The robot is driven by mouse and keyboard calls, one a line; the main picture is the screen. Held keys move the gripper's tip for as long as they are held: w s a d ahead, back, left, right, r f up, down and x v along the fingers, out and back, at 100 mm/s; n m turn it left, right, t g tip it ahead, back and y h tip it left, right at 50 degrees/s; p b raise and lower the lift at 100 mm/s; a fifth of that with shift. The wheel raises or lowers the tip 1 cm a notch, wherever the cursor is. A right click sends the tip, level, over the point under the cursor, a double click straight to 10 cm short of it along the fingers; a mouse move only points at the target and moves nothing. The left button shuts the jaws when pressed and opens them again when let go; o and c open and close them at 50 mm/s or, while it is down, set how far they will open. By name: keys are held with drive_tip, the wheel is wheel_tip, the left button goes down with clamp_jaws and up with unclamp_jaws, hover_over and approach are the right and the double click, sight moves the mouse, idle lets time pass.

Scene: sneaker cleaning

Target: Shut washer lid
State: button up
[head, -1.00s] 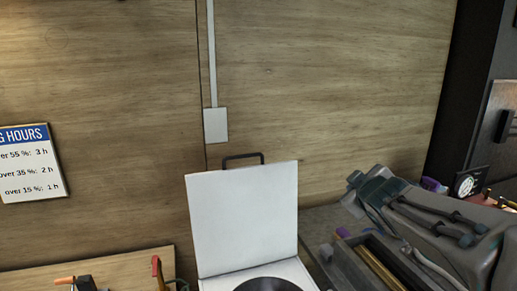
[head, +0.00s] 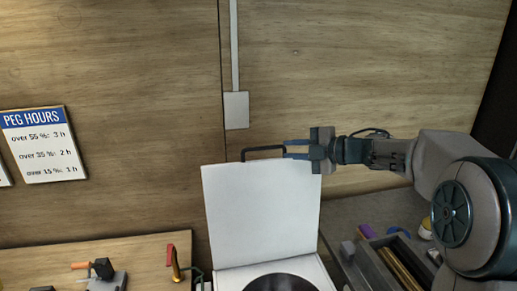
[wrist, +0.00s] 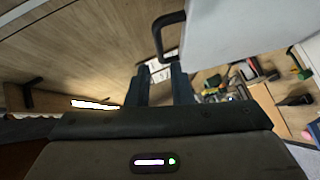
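The washer's white lid (head: 262,210) stands open, nearly upright, in the head view. Its dark bar handle (head: 263,150) rises from the lid's top edge. The washer's white top and dark round opening (head: 280,283) show below it. My gripper (head: 288,149) is at the lid's top right corner, its fingers pointing left toward the handle. The fingers are apart with nothing visible between them. In the wrist view, the handle (wrist: 160,40) and white lid (wrist: 235,30) lie just beyond the fingertips (wrist: 160,70). Whether a finger touches the handle is unclear.
A wooden wall with an hours sign (head: 42,144) and a white box (head: 236,110) stands behind the lid. A wooden bench (head: 140,250) with small tools is at left. A grey tray (head: 400,262) with items sits right of the washer, below my arm.

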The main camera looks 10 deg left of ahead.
sight(267, 148)
drive_tip(key=x, duration=1.1)
drive_tip(key=shift+w+a+b, duration=0.1)
drive_tip(key=shift+b, duration=0.3)
clamp_jaws()
